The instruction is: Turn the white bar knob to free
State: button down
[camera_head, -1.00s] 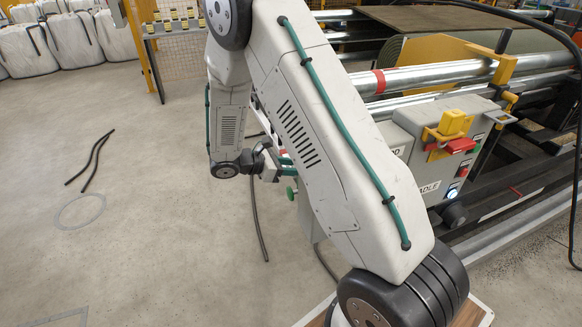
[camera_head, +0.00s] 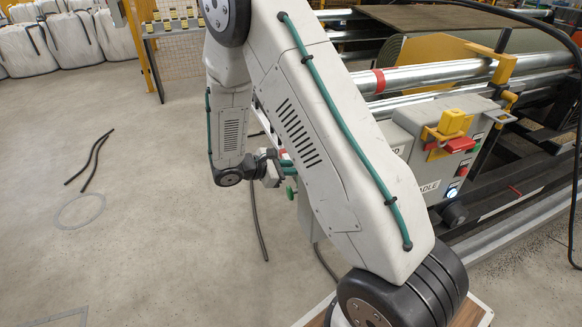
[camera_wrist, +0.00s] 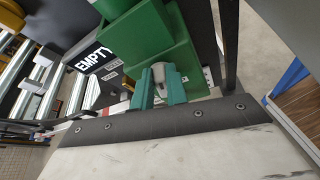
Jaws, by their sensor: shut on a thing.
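The white bar knob (camera_wrist: 159,72) shows in the wrist view in front of a green housing (camera_wrist: 150,38). My gripper (camera_wrist: 160,84) has its two teal fingers on either side of the knob and is shut on it. The knob's lower part and its exact angle are hard to read between the fingers. In the head view my gripper (camera_head: 287,170) is small and partly hidden behind my upper arm, and the knob cannot be made out there.
A sign reading EMPTY (camera_wrist: 92,60) is left of the green housing in the wrist view. In the head view a grey control box (camera_head: 440,150) with a yellow-and-red switch stands right of my arm, beside metal rollers (camera_head: 430,78). The floor at left is mostly clear, with dark strips (camera_head: 90,160).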

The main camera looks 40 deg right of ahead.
jog(key=m, duration=0.1)
jog(key=m+t, duration=0.1)
jog(key=shift+s+a+f+m+t+h, duration=0.1)
jog(key=shift+s+f+m+t+h, duration=0.1)
jog(key=shift+s+m+t+h, duration=0.15)
jog(key=shift+s+a+f+m+t+h, duration=0.15)
jog(key=shift+m+t+h, duration=0.15)
jog(key=shift+m, duration=0.35)
jog(key=shift+s+d+f+m+t+h, duration=0.1)
jog(key=shift+m+t+h, duration=0.15)
jog(key=shift+m, duration=0.35)
jog(key=m, duration=0.1)
jog(key=m+h, duration=0.1)
jog(key=shift+s+a+f+m+t, duration=0.1)
jog(key=shift+s+f+m+t, duration=0.05)
jog(key=shift+f+m+t, duration=0.25)
jog(key=shift+s+f+m+h, duration=0.15)
jog(key=shift+m+h, duration=0.25)
jog(key=shift+m, duration=0.4)
jog(key=shift+w+f+m+h, duration=0.15)
jog(key=shift+m+h, duration=0.25)
jog(key=shift+m, duration=0.4)
jog(key=shift+s, duration=0.1)
jog(key=c, duration=1.4)
grip_release()
jog(key=shift+t, duration=0.4)
